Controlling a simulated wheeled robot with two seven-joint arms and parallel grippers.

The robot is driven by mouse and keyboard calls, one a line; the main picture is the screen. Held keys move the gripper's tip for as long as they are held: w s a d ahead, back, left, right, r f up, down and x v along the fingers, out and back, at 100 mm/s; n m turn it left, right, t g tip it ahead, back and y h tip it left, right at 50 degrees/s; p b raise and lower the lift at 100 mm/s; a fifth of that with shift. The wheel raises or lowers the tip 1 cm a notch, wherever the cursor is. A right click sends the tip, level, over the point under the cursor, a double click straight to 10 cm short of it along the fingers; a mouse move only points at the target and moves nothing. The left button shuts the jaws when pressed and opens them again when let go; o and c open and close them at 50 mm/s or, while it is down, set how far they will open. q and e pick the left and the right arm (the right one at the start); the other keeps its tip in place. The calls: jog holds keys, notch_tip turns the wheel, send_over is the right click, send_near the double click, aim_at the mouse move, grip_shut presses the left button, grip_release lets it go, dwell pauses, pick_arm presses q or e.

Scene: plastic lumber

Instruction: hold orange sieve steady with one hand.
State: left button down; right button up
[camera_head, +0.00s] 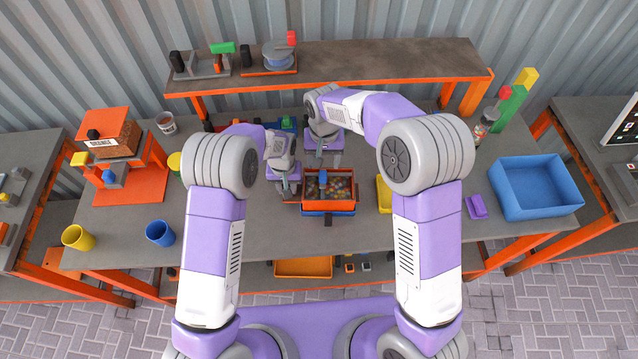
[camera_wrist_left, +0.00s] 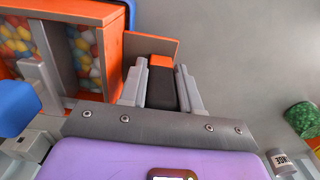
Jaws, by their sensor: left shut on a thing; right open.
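The orange sieve (camera_head: 329,206) is near the middle of the table, filled with small multicoloured pieces. In the left wrist view its orange wall (camera_wrist_left: 112,58) and pieces show at the upper left. My left gripper (camera_head: 288,192) is at the sieve's left side. In the left wrist view my left gripper (camera_wrist_left: 160,85) is shut on the sieve's black side handle (camera_wrist_left: 161,96), one finger on each side. My right gripper (camera_head: 322,160) is open, just behind the sieve; its fingertips are partly hidden.
A blue container edge (camera_head: 316,213) shows under the sieve. A large blue bin (camera_head: 538,187) stands at the right, with a purple block (camera_head: 476,207) beside it. A yellow cup (camera_head: 78,238) and blue cup (camera_head: 160,234) stand at the front left. The table front is clear.

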pick_arm(q)
jog(key=c, duration=0.7)
grip_release()
jog(key=shift+r, duration=0.1)
notch_tip(320, 180, up, 12)
jog(key=shift+f, duration=0.15)
notch_tip(320, 180, up, 7)
jog(key=p, duration=0.5)
jog(key=shift+f, duration=0.2)
pick_arm(e)
notch_tip(320, 180, up, 5)
jog(key=shift+f, duration=0.1)
